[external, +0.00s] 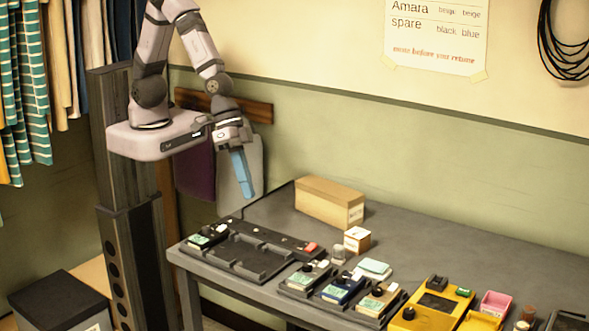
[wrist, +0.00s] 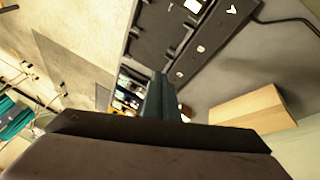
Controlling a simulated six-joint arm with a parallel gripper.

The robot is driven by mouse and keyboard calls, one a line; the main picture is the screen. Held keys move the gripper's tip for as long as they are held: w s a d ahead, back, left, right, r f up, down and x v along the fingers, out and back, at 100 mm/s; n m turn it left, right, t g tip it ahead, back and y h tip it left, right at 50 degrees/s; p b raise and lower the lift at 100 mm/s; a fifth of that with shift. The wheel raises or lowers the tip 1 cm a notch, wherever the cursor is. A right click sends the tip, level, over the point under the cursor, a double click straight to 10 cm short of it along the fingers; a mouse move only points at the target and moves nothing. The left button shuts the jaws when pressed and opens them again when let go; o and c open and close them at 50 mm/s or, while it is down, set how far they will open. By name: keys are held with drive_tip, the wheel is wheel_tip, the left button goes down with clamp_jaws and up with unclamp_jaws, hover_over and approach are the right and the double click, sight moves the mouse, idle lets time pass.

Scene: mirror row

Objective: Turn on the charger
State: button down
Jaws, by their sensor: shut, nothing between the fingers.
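A long dark rack with slots (external: 250,262), which looks like the charger, lies at the left end of the grey table. It has a red switch (external: 310,247) at its back right corner; whether the switch is on or off is too small to tell. One device with a pale green face (external: 207,236) sits in its left end, and the other slots look empty. The rack also shows in the wrist view (wrist: 200,32). My gripper (external: 248,194) has blue fingers, shut and empty, pointing down above and behind the rack's left part. The fingers show in the wrist view (wrist: 160,78).
A second dark tray with several devices (external: 342,290) stands right of the rack. A cardboard box (external: 330,202) and a small box (external: 357,240) stand behind. Yellow devices (external: 433,303) and a pink container (external: 495,303) are at the right. The table's back right is clear.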

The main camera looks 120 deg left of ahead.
drive_tip(key=w+n+t+y+p, duration=0.2)
drive_tip(key=w+n+t, duration=0.1)
drive_tip(key=w, duration=0.7)
drive_tip(key=n+t+y+p, duration=0.1)
drive_tip(key=n+y, duration=0.2)
drive_tip(key=n, duration=0.1)
hover_over(307, 247)
drive_tip(key=shift+s+d+f, duration=0.15)
drive_tip(key=shift+s+f, duration=0.15)
drive_tip(key=shift+s, duration=0.05)
drive_tip(key=f+b, duration=0.5)
drive_tip(key=a+f+b, duration=0.1)
drive_tip(key=f+b, duration=0.2)
drive_tip(key=shift+a+f+b, duration=0.1)
drive_tip(key=shift+f+b, duration=0.2)
drive_tip(key=shift+f, duration=0.05)
drive_tip(key=shift+f, duration=0.15)
idle(1.1)
drive_tip(key=shift+f+b, duration=0.3)
drive_tip(key=shift+a+f, duration=0.1)
drive_tip(key=shift+f, duration=0.2)
idle(0.6)
drive_tip(key=shift+r, duration=0.15)
